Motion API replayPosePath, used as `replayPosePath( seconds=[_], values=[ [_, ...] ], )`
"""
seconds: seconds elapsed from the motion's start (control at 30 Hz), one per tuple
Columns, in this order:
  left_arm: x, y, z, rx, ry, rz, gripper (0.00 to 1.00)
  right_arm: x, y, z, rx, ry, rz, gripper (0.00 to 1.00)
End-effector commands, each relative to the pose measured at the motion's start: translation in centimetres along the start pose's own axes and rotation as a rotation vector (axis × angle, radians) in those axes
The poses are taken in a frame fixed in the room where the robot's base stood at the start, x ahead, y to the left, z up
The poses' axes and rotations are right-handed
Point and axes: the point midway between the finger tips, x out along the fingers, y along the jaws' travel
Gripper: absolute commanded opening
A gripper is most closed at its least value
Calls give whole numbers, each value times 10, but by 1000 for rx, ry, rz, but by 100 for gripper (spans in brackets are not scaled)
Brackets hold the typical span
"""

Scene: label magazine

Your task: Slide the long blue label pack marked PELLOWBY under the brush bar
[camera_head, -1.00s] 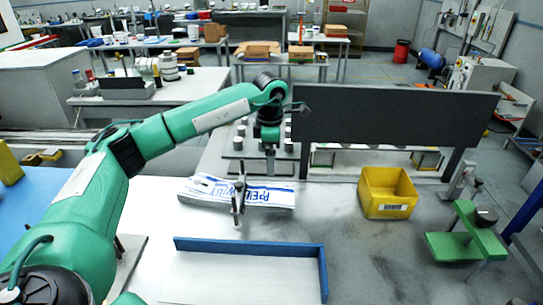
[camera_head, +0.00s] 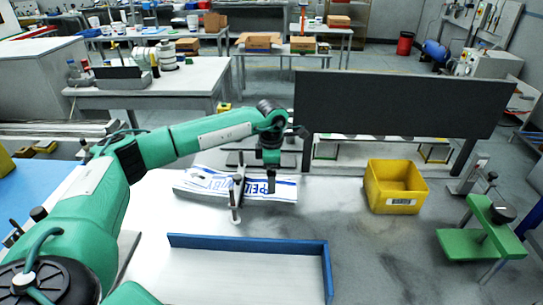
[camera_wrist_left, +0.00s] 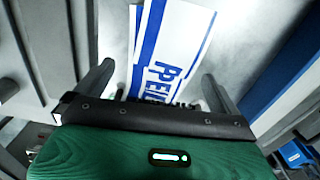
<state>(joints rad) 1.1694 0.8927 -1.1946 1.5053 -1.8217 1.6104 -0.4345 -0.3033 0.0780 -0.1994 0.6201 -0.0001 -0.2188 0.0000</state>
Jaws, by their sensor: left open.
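The long white label pack with blue stripes and blue letters (camera_head: 208,182) lies flat on the grey bench in the head view. Some of its letters are hidden behind my gripper. My left gripper (camera_head: 253,200) is open, pointing down at the right half of the pack. In the left wrist view the pack (camera_wrist_left: 180,28) runs between the two separated fingers of the gripper (camera_wrist_left: 157,72), with free space on both sides. A long dark panel (camera_head: 400,103) stands on legs behind the bench. I cannot tell whether it is the brush bar. My right gripper is not in view.
A low tray with a blue rim (camera_head: 245,241) lies in front of the pack. A yellow bin (camera_head: 396,187) stands to the right. A green fixture (camera_head: 483,235) stands at far right. The bench between pack and bin is clear.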

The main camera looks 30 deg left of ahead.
Motion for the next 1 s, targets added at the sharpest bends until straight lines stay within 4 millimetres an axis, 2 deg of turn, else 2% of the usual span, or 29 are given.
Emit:
replayPosePath(
  seconds=[0.2,0.33,0.5,0.77,1.0],
  values=[
    [38,-1,0,1,1,-2,100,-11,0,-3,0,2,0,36],
    [52,-1,0,0,0,-2,100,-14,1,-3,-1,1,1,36],
    [61,0,0,1,-1,0,100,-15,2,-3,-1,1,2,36],
    [62,0,0,1,-1,0,100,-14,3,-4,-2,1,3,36],
    [62,0,0,1,-1,0,53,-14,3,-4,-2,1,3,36]
  ],
)
